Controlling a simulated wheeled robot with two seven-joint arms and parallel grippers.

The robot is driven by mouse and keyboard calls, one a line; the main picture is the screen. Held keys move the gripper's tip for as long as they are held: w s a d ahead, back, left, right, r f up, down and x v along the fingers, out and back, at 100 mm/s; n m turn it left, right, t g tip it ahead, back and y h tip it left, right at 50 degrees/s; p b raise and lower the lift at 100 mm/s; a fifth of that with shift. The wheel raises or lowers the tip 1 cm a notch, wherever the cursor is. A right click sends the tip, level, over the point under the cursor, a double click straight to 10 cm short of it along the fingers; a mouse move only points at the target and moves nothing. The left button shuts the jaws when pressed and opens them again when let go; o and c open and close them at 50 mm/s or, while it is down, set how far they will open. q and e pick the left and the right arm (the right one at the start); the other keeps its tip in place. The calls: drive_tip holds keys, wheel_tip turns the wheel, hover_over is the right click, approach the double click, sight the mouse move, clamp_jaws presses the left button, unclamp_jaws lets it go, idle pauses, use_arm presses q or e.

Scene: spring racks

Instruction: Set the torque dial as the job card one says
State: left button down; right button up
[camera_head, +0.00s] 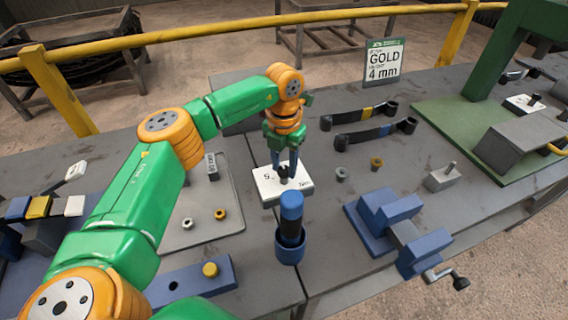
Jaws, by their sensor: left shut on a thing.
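The job card (384,62) stands upright at the back of the bench and reads "GOLD" and "4 mm", with smaller print too fine to read. The torque dial (267,190) is a white block with a dark knob on top and small marks on its face, of which a "5" shows at the left. My left gripper (284,172) points down over the dial and is shut on its knob. The fingers partly cover the knob, so I cannot tell its setting. My right gripper is out of view.
A blue-capped tool stands in a blue cup (290,250) just in front of the dial. A blue vise (385,222) is at right, with two dark leaf springs (365,112) behind it. A grey tray (200,230) with small nuts lies left. A green press (470,125) stands far right.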

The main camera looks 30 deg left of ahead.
sight(284, 168)
use_arm(q)
drive_tip(key=shift+c, duration=2.2)
unclamp_jaws()
wheel_tip(284, 168, up, 7)
drive_tip(key=shift+r+b, duration=0.1)
drive_tip(key=shift+b, duration=0.45)
